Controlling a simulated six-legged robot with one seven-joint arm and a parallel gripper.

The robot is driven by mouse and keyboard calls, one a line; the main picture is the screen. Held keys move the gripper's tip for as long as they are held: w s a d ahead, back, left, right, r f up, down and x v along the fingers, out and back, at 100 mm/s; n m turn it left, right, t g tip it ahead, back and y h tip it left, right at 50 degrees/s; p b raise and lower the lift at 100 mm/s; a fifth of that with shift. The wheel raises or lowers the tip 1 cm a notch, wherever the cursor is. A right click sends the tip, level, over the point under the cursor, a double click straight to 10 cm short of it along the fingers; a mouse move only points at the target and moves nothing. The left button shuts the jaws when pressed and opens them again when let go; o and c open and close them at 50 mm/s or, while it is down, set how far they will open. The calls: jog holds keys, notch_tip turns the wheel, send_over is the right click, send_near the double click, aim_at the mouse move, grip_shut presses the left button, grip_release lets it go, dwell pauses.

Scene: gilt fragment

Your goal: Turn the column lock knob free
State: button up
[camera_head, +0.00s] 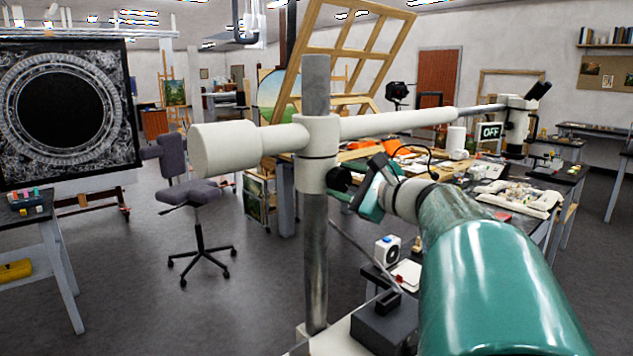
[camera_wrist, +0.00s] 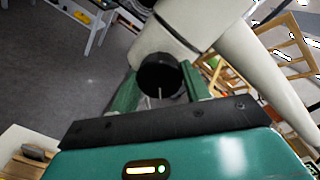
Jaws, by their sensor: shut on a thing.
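The column lock knob (camera_wrist: 160,74) is a short black cylinder on the white collar (camera_wrist: 172,42) in the wrist view. A thin white line marks its face. The dark knob (camera_head: 337,179) shows partly in the head view, at the right side of the white collar (camera_head: 314,170) on the upright metal column (camera_head: 316,260). My gripper (camera_head: 353,191) comes in from the right with its green fingers at the knob. In the wrist view my gripper (camera_wrist: 160,90) has one finger on each side of the knob and is shut on it. The fingers hide parts of its sides.
A thick white boom (camera_head: 400,124) runs through the collar, with a microscope (camera_head: 517,122) at its right end. A cluttered bench (camera_head: 286,190) lies behind the column. A grey chair (camera_head: 190,195) stands left on open floor.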

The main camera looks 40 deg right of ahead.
jog(key=n, duration=0.4)
jog(key=shift+a, duration=0.1)
jog(key=shift+n+h, duration=0.3)
jog(key=shift+n, duration=1.5)
jog(key=shift+f, duration=0.1)
jog(key=o, duration=1)
jog(key=s, duration=1.3)
jog(key=shift+s+d+r, duration=0.25)
jog(key=shift+s+r, duration=0.15)
jog(key=shift+n, duration=0.3)
